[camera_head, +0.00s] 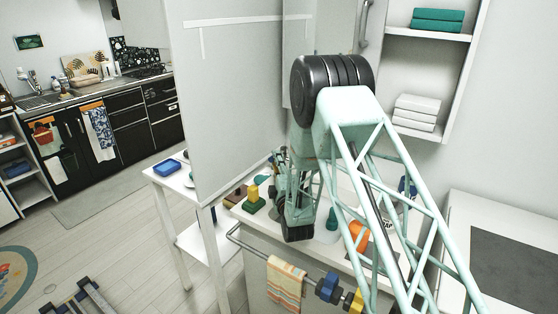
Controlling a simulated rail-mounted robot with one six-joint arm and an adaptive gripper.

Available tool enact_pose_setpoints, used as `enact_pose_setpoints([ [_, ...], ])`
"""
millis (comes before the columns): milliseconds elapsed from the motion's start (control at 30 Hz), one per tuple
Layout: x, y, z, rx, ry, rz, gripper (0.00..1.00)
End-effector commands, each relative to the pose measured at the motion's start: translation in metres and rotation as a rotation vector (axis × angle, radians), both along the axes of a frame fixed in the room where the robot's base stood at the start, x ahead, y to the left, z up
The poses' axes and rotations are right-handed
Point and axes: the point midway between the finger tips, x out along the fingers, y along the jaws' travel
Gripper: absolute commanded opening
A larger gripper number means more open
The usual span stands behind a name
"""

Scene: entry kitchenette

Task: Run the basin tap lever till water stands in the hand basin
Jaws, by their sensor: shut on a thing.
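My gripper (279,161) is small and partly hidden by my own arm, above the back of the white counter (259,226). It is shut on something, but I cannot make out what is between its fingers. The basin tap lever and the hand basin cannot be picked out; my arm covers much of the counter. I cannot tell whether any water runs or stands there.
A grey partition panel (240,95) stands close to the left of my arm. A green-and-yellow item (254,204) and an orange item (359,236) stand on the counter. A striped towel (286,278) hangs on the front rail. Wall shelves (428,36) rise at right.

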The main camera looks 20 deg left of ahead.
Motion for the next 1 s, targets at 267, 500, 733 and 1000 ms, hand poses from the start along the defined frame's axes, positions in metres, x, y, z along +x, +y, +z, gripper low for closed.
enact_pose_setpoints([
  [267,0.000,0.000,0.001,0.001,-0.002,0.000,0.27],
  [500,0.000,0.000,0.000,0.001,-0.001,-0.001,0.27],
  [733,-0.005,-0.004,-0.001,0.000,0.000,-0.001,0.27],
  [1000,-0.027,-0.018,-0.005,-0.001,0.001,-0.001,0.27],
])
